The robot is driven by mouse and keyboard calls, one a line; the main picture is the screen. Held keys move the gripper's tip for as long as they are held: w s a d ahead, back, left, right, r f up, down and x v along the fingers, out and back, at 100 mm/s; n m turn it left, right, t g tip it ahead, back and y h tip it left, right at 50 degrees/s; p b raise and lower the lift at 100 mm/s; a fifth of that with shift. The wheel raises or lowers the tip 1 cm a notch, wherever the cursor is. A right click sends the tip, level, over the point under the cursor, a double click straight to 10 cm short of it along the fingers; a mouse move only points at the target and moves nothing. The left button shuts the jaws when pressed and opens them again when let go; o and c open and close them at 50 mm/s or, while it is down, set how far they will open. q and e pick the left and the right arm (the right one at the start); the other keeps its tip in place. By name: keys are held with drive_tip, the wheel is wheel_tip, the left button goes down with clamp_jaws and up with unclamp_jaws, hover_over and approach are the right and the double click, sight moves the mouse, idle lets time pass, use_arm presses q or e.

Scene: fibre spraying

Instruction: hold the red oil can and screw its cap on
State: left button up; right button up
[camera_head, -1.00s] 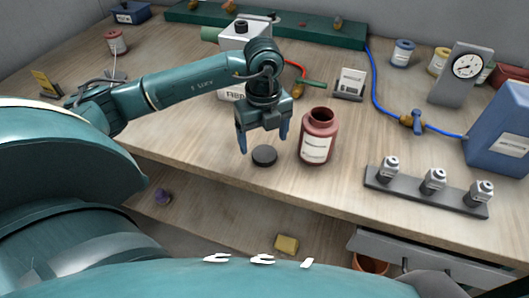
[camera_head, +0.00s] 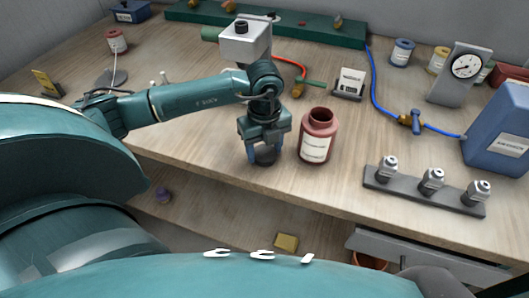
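The red oil can (camera_head: 317,137) stands upright and uncapped on the wooden bench, with a pale label on its front. My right gripper is not in view.
A blue container (camera_head: 500,132) and a dial gauge (camera_head: 466,66) are at the right. A blue hose (camera_head: 377,95) runs behind. Bench in front of the can is clear.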

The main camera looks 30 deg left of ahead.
sight(265, 153)
use_arm(q)
drive_tip(key=c, duration=0.4)
drive_tip(key=shift+r, duration=0.15)
drive_tip(key=shift+c, duration=0.2)
wheel_tip(265, 153, up, 10)
drive_tip(key=b, duration=0.1)
